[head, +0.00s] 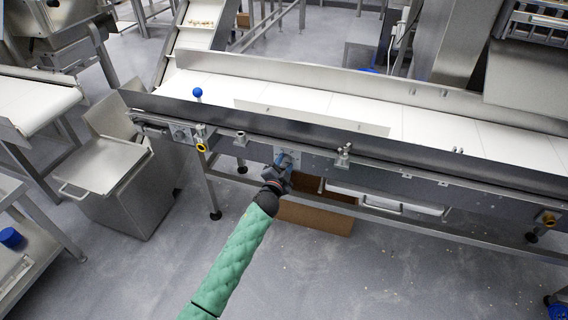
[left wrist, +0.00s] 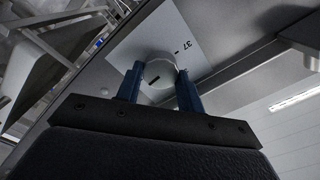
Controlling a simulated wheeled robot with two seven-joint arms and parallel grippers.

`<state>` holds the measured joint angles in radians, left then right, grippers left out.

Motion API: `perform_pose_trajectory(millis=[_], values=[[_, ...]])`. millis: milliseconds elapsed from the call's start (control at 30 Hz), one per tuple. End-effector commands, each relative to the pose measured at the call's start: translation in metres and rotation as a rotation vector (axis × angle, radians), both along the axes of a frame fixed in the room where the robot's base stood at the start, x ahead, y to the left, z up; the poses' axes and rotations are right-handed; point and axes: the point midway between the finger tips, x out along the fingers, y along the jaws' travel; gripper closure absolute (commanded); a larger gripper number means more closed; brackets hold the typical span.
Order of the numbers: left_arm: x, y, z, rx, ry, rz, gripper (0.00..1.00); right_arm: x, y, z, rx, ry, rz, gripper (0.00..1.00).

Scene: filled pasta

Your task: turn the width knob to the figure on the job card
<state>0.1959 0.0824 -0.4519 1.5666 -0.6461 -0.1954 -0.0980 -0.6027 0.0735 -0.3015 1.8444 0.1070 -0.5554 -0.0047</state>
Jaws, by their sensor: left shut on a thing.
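The width knob (left wrist: 159,71) is a pale round knob on a light plate (left wrist: 180,32) fixed to the conveyor's side. A dark pointer line shows on its face. One figure, 37, with a short tick, is readable on the plate, to the upper right of the knob. My left gripper (left wrist: 160,82) is shut on the knob, with one blue finger on each side. In the head view my left gripper (head: 279,172) is at the conveyor's front side and hides most of the knob. I cannot make out a job card. My right gripper is not in view.
The conveyor (head: 440,125) with a white belt runs across the view. A brown box (head: 315,215) stands on the floor under it, close behind my left arm. A steel bin (head: 115,170) stands to the left.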

Motion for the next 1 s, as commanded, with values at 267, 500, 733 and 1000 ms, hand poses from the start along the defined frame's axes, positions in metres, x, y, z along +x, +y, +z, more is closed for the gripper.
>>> perform_pose_trajectory(millis=[267, 500, 733, 1000], values=[[-0.0002, -0.0011, 0.0007, 0.08, -0.027, -0.002, 0.85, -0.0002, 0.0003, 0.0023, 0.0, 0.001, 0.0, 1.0], [-0.0002, -0.0013, 0.0003, 0.099, -0.033, -0.002, 0.85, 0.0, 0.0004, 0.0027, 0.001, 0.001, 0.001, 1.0], [-0.0002, -0.0014, 0.0002, 0.099, -0.033, -0.002, 0.85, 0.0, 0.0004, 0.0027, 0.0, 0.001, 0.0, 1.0], [-0.0002, -0.0009, 0.0, 0.098, -0.032, -0.001, 0.41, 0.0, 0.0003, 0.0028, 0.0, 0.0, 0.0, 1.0]])
